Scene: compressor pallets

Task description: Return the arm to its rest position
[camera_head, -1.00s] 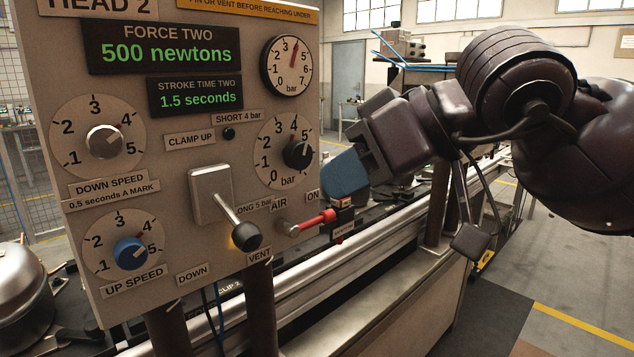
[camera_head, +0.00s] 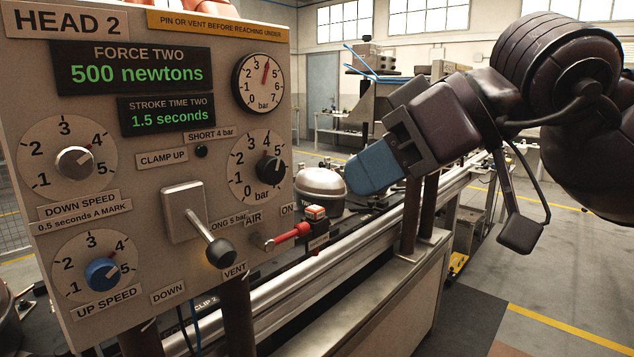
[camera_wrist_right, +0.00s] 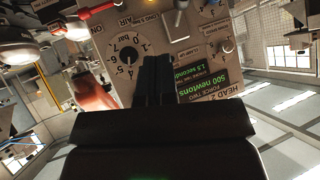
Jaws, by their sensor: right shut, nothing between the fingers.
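My right gripper (camera_head: 366,176) comes in from the right in the head view. Its blue fingers are shut together with nothing between them, and they point left and down, to the right of the HEAD 2 control panel (camera_head: 150,150). They look apart from the panel. In the right wrist view the shut dark fingers (camera_wrist_right: 155,78) stand in front of the panel, with the pressure dial (camera_wrist_right: 128,58) beside them. My left gripper is not in view.
A black-knobbed lever (camera_head: 219,252) and a red-handled AIR valve (camera_head: 290,235) stick out from the panel. Behind the fingers are a silver compressor (camera_head: 320,187) and a metal rail (camera_head: 345,285). Open floor (camera_head: 575,290) lies to the right.

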